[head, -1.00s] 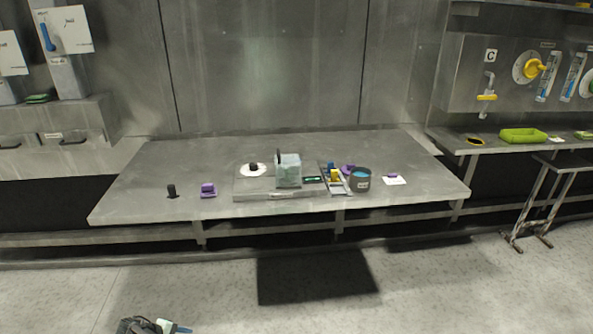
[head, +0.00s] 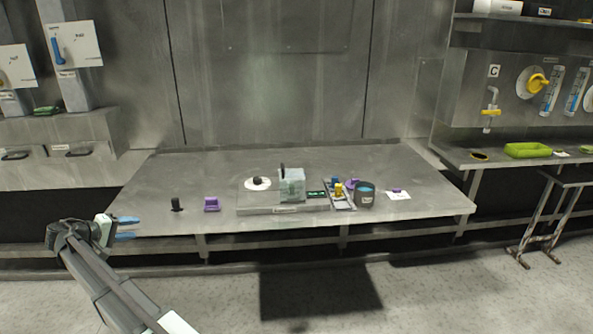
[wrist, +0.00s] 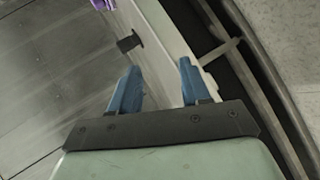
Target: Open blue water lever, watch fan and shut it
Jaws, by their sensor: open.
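A blue lever (head: 57,50) stands upright on a white labelled panel (head: 82,46) at the upper left of the head view. Its label is too small to read. My gripper (head: 126,229) is at the left front edge of the steel table, well below and to the right of the lever. Its two blue fingers are apart with nothing between them. In the wrist view my gripper (wrist: 155,88) points along the table edge, and the lever is out of that view. I cannot make out a fan in either view.
The steel table (head: 145,185) holds a black knob (head: 176,204), a purple block (head: 211,204), a clear box (head: 291,186) and a dark pot (head: 364,196). At the right, a wall panel carries a yellow valve (head: 538,82) above a green tray (head: 527,150). The table's left part is mostly clear.

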